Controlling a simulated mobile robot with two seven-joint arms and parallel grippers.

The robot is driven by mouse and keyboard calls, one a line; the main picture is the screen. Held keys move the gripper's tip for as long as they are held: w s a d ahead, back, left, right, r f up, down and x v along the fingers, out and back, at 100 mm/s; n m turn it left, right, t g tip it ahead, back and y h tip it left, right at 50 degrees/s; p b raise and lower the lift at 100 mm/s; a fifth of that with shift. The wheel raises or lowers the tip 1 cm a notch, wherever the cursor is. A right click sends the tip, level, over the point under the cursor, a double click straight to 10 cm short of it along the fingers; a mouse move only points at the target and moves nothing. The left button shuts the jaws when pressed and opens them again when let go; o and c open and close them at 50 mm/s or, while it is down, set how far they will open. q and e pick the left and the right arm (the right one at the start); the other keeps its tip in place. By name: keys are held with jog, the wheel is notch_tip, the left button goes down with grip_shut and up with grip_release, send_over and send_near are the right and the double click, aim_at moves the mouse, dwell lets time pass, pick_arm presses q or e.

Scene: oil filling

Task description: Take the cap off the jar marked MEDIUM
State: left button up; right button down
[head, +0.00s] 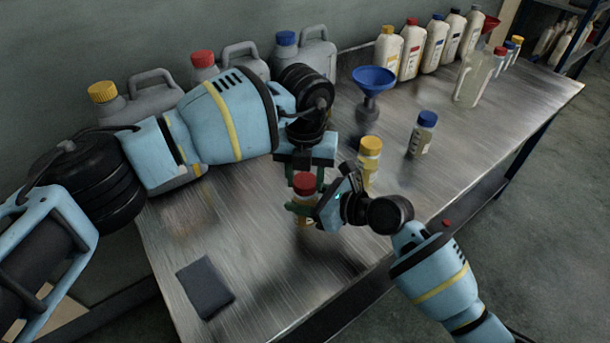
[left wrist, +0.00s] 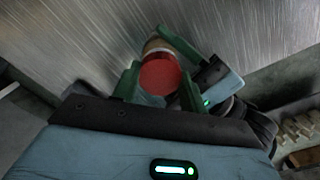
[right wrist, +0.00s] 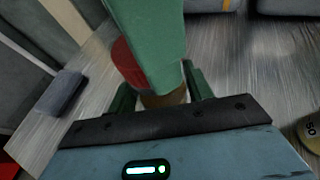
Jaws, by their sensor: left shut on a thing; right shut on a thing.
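A small jar with a red cap stands between my two grippers on the steel bench. Its label is mostly covered, so I cannot read whether it says MEDIUM. The red cap (head: 304,184) also shows in the left wrist view (left wrist: 160,75). My left gripper (head: 306,179) comes down from above, its green fingers shut on the cap. My right gripper (head: 304,212) comes from the right and is shut on the jar body (right wrist: 165,98) below the cap. In the right wrist view a large green finger hides part of the cap and jar. The cap appears seated on the jar.
A yellow-capped jar (head: 369,153) stands close behind my right gripper, and a blue-capped jar (head: 424,134) stands farther right. A blue funnel (head: 373,82) stands behind them. A dark pad (head: 205,287) lies at the front left, with clear bench around it. Canisters and bottles line the back.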

aim_at(306, 180)
pick_arm(q)
jog(key=n, duration=0.6)
jog(key=shift+n, duration=0.3)
jog(key=n, duration=0.6)
jog(key=shift+n, duration=0.4)
jog(key=shift+r, duration=0.35)
jog(key=shift+r, duration=0.7)
jog(key=shift+r, duration=0.15)
jog(key=shift+r, duration=1.95)
pick_arm(e)
jog(key=c, duration=0.5)
grip_release()
